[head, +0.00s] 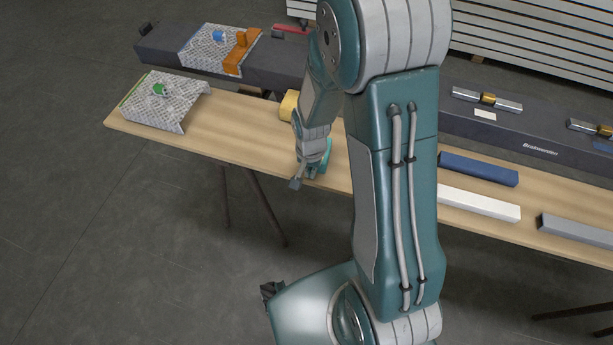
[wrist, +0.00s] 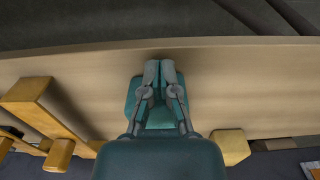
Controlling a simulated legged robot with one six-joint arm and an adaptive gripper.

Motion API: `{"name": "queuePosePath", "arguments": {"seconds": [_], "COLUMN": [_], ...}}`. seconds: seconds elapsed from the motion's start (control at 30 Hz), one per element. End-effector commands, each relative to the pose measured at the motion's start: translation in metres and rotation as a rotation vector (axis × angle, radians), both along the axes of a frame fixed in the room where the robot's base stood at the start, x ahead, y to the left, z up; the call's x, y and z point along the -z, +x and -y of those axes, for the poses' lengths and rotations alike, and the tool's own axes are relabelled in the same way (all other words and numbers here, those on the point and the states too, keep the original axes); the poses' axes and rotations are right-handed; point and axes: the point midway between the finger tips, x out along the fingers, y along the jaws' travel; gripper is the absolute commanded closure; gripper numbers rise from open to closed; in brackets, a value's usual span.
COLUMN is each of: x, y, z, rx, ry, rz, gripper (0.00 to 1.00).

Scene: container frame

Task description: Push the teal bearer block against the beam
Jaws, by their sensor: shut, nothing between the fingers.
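The teal bearer block (head: 326,153) is on the wooden table, mostly hidden behind my gripper in the head view. In the wrist view the teal block (wrist: 132,92) shows beside and between the fingers, partly covered by my gripper. My gripper (wrist: 160,66) is shut, with its fingertips low over the table on the side of the block toward the table's front edge. It also shows in the head view (head: 303,182). Whether it touches the block I cannot tell. The long dark grey beam (head: 520,143) lies along the table's back side; part shows in the wrist view (wrist: 284,163).
A yellow block (wrist: 230,147) stands near the beam on one side, and a yellow-orange wooden piece (wrist: 30,97) on the other. A bent metal plate (head: 163,100) lies at the table's left end. Blue (head: 478,168), white (head: 480,203) and grey (head: 578,229) bars lie at right.

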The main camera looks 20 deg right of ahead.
Motion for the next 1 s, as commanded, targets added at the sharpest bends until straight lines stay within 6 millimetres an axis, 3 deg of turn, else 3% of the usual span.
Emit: {"name": "queuePosePath", "arguments": {"seconds": [0.47, 1.0], "x": [0.000, 0.000], "y": [0.007, 0.102], "z": [0.005, 0.075], "rx": [0.000, 0.002], "ry": [0.000, 0.000], "rz": [-0.001, 0.000], "gripper": [1.00, 1.00]}}
